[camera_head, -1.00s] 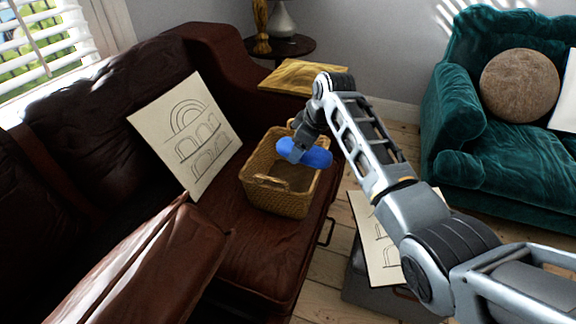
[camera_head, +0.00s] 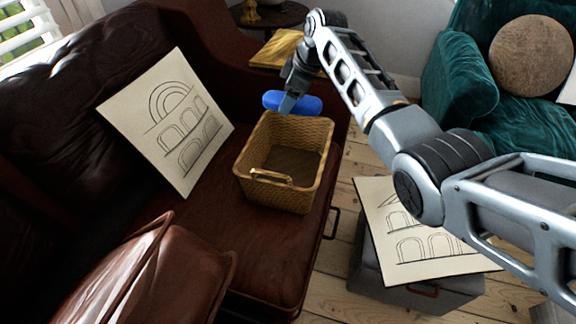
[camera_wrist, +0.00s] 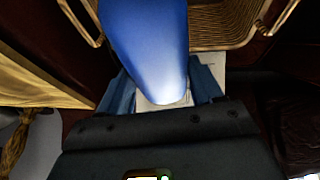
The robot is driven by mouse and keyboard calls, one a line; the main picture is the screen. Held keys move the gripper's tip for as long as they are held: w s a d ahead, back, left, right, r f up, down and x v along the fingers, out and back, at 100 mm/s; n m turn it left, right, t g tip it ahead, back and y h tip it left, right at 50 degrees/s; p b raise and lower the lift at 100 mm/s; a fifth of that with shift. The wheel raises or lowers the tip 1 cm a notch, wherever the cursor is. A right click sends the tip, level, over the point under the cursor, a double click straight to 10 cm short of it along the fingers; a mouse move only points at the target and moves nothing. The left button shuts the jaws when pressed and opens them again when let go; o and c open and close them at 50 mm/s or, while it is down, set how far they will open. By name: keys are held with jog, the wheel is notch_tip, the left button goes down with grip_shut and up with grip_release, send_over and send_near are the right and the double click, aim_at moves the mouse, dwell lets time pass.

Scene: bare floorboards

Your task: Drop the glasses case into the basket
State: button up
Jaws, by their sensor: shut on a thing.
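The blue glasses case (camera_head: 297,103) is held by my gripper (camera_head: 288,104) in the head view, just behind the far rim of the basket. In the wrist view the glasses case (camera_wrist: 148,45) fills the upper middle, between the two fingers of my gripper (camera_wrist: 162,90). The wicker basket (camera_head: 300,196) sits on the brown leather sofa seat, open side up, and its inside looks empty. Part of the basket (camera_wrist: 222,22) also shows beyond the case in the wrist view.
A drawing board (camera_head: 170,120) leans on the sofa (camera_head: 50,120) left of the basket. Another drawing (camera_head: 415,235) lies on a grey box (camera_head: 385,290) on the floor at right. A brown cushion (camera_head: 150,275) is in front. A teal armchair (camera_head: 455,85) stands at back right.

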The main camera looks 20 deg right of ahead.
jog(key=shift+f+b, duration=0.85)
jog(key=shift+f, duration=0.55)
jog(key=o, duration=1.2)
jog(key=shift+c, duration=0.2)
jog(key=p+v, duration=0.1)
jog(key=v, duration=0.7)
jog(key=shift+a+p, duration=0.1)
jog(key=shift+p, duration=0.3)
jog(key=shift+s, duration=0.1)
